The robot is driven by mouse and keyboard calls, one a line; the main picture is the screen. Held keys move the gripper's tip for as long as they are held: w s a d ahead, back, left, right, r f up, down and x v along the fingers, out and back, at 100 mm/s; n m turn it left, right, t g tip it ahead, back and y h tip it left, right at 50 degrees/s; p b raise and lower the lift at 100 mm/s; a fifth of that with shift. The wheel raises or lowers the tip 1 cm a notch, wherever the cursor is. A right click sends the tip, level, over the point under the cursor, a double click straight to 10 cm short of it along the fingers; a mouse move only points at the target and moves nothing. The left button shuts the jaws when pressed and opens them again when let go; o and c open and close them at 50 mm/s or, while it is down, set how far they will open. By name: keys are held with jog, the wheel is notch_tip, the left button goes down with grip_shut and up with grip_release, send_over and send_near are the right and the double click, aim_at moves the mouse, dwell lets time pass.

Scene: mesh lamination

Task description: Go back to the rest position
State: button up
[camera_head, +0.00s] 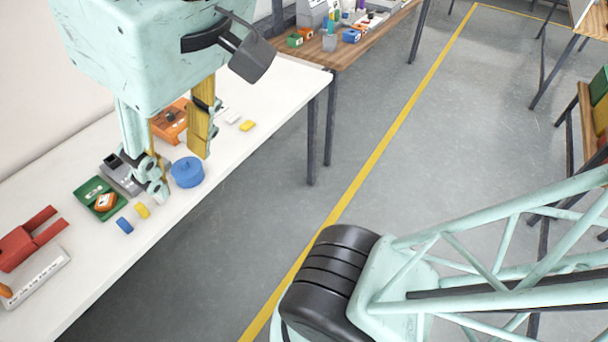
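My gripper (177,171) hangs down at the upper left, over the white table (235,88). Its two fingers are apart, with a clear gap between them and nothing held, so it is open. A round blue object (187,173) shows just beside the fingertips; its height relative to them is hard to tell. The gripper's body and fingers hide part of the table and some of the objects behind them.
On the white table are an orange object (170,122), a green tray (92,193), a red object (28,240), a white box (35,277) and small blue and yellow pieces. A wooden table (345,52) stands behind. The grey floor (420,140) is open along the yellow line.

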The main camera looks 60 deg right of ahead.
jog(key=shift+s+f+b, duration=0.15)
jog(key=shift+f+b, duration=1.8)
jog(key=shift+f, duration=0.35)
